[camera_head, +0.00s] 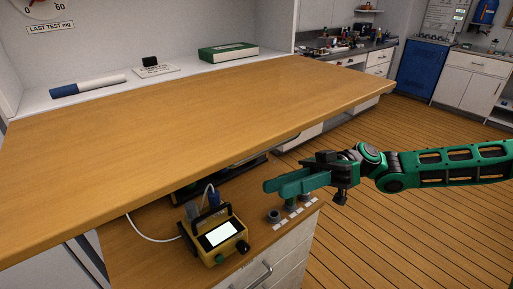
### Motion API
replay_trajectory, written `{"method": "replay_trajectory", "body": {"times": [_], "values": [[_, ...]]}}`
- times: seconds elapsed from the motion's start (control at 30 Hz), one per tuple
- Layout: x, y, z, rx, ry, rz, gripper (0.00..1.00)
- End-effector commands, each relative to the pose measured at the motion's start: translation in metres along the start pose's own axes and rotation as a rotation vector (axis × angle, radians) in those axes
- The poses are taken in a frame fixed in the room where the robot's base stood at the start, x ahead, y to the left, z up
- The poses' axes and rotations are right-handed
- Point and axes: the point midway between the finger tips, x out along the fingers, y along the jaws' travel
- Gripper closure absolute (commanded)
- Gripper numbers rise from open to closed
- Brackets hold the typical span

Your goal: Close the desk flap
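The desk flap (200,125) is a large wooden board that spans most of the left and middle of the view. It sticks out above a lower wooden desk top (160,255), with a gap between them. Whether it is level or tilted I cannot tell. My gripper (270,186) comes in from the right, with its green fingers pointing left. It appears below and in front of the flap's near edge, above the right end of the lower top. I see no contact with the flap. The fingers lie close together in this view, and any gap between them is unclear.
A yellow meter (216,238) with a white screen and cable stands on the lower top. Small round fittings (274,216) sit below my gripper. A green box (228,52) and a blue-and-white roll (88,86) lie on the shelf behind the flap. Wooden floor is free at right.

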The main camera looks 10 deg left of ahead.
Motion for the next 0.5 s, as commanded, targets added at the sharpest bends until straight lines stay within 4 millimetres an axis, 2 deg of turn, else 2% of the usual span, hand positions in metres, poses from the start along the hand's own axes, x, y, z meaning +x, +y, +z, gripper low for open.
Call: {"method": "replay_trajectory", "body": {"times": [0.03, 0.1, 0.2, 0.37, 0.5], "values": [[-0.005, -0.007, -0.016, -0.054, 0.053, -0.023, 0.72], [-0.01, -0.016, -0.034, -0.119, 0.108, -0.046, 0.72], [-0.018, -0.026, -0.051, -0.183, 0.165, -0.066, 0.72], [-0.02, -0.033, -0.062, -0.226, 0.2, -0.079, 0.72], [-0.005, -0.035, -0.065, -0.225, 0.198, -0.081, 0.72]]}}
